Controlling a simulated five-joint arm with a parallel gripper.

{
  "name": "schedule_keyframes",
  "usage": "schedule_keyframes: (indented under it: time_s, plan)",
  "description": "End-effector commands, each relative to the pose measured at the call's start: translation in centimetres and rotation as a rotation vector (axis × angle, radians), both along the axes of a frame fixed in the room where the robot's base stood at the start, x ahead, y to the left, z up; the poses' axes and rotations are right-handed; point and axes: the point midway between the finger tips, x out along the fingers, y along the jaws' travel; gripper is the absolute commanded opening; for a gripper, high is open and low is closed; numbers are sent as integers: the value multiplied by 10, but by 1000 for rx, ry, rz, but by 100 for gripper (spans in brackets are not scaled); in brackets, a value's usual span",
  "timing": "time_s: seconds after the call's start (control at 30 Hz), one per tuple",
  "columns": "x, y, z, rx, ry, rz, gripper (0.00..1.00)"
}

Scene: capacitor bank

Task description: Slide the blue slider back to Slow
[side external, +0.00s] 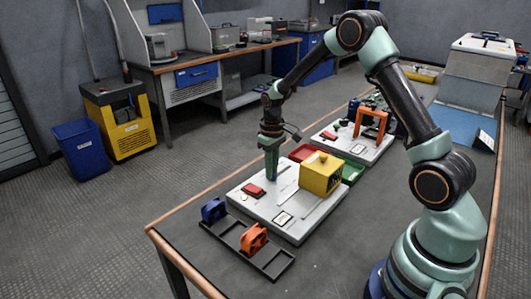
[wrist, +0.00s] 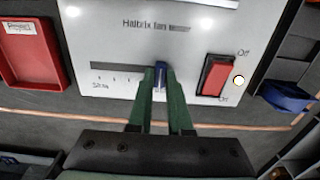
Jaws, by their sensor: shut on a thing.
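In the wrist view the blue slider (wrist: 160,69) stands in the dark slot of the white Haltrix fan panel (wrist: 130,50). It is at the right part of the slot, with the Slow label (wrist: 100,86) at the left end. My gripper (wrist: 159,77) is shut on the slider, one green finger on each side. The label just below the fingers is partly hidden. In the side view my gripper (side external: 271,176) points down at the panel (side external: 300,225), and I cannot make out the slider there.
A red rocker switch (wrist: 216,76) with On and Off labels and a pale round lamp (wrist: 239,80) sits right of the slot. A red Reject tray (wrist: 28,52) is at the left. A yellow box (side external: 321,174) and a dark rack (side external: 262,258) with blue and orange parts stand nearby.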

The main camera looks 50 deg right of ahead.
Motion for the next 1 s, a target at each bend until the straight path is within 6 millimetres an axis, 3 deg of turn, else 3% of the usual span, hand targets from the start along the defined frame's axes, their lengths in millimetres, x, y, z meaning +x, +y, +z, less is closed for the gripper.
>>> schedule_keyframes:
  time_s: [0.37,1.0]
  plan:
    - [0,-3,0,0,1,-1,0]
    - [0,-32,0,0,0,-2,0]
